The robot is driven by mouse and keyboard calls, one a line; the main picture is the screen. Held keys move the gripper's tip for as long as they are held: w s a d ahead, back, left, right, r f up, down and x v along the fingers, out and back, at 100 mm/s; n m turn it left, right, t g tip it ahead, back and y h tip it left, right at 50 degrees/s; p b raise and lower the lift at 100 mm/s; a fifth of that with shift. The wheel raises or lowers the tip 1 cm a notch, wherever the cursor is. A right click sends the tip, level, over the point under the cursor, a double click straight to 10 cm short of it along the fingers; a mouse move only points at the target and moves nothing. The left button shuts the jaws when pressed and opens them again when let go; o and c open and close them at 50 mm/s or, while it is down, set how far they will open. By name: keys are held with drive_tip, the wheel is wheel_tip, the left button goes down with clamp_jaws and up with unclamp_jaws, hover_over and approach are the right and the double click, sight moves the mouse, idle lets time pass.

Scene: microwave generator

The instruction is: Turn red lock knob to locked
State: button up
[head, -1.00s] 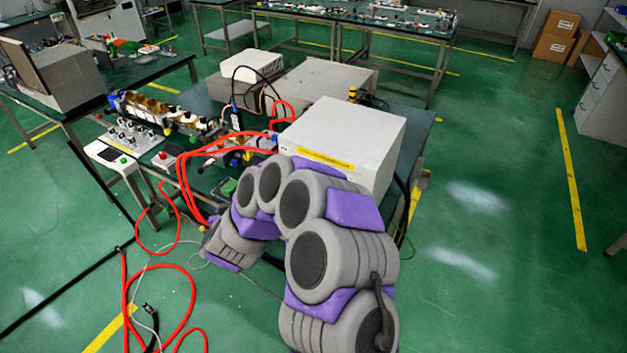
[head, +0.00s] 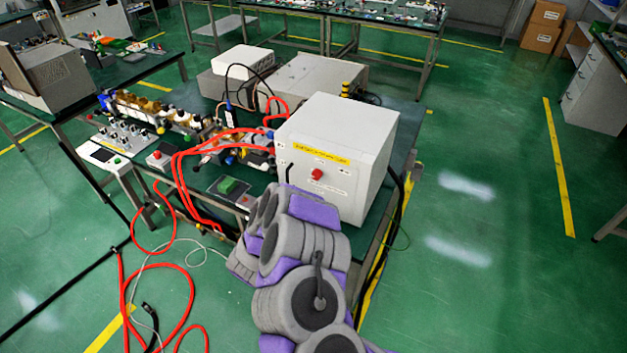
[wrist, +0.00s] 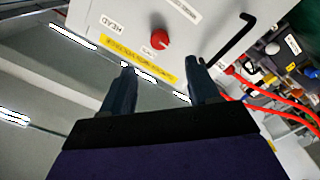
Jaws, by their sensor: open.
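The red lock knob (head: 317,174) is on the front face of the white box (head: 345,130), below a yellow label strip. It also shows in the wrist view (wrist: 160,39), where the picture is tilted. My gripper (wrist: 162,72) is open and empty in the wrist view. Its two dark fingers point toward the box face, with the knob beyond the fingertips and roughly between them. The fingers appear apart from the knob. In the head view my arm is below the box, and the fingers are hidden behind it.
A black handle (wrist: 235,42) sticks out from the box face beside the knob. Red hoses (head: 182,165) run left of the box and down to the floor. A green button box (head: 228,186) sits at the bench's front. Open floor lies to the right.

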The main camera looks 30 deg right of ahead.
sight(315, 177)
drive_tip(key=b+x, duration=0.1)
drive_tip(key=x, duration=1.1)
drive_tip(key=c, duration=1)
